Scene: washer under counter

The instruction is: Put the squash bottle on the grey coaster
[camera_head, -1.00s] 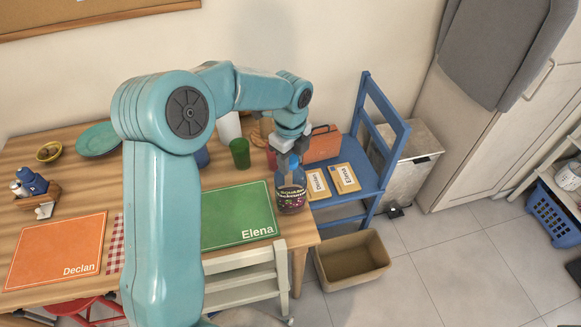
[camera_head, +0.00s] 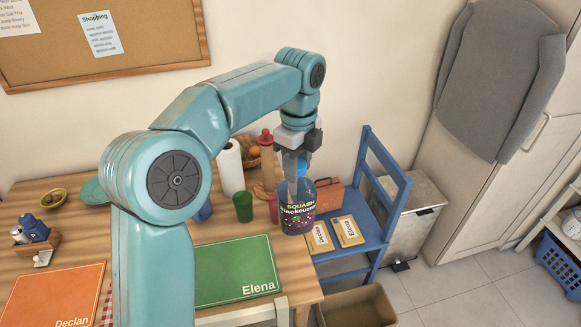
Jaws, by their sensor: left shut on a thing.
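The squash bottle (camera_head: 298,211) is dark purple with a blue cap and a "Squash Blackcurrant" label. My left gripper (camera_head: 294,172) points down and is shut on the bottle near its cap. The bottle is upright at the right end of the wooden table, in front of the blue chair in the picture. I cannot tell whether its base touches the table. I cannot make out a grey coaster in the view; my left arm hides part of the table. My right gripper is not in view.
A green "Elena" mat (camera_head: 235,270) and an orange "Declan" mat (camera_head: 55,296) lie on the table. A green cup (camera_head: 243,207), a paper roll (camera_head: 230,168) and a red-capped bottle (camera_head: 267,155) stand behind. A blue chair (camera_head: 385,195) holds two name cards and an orange-brown case.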

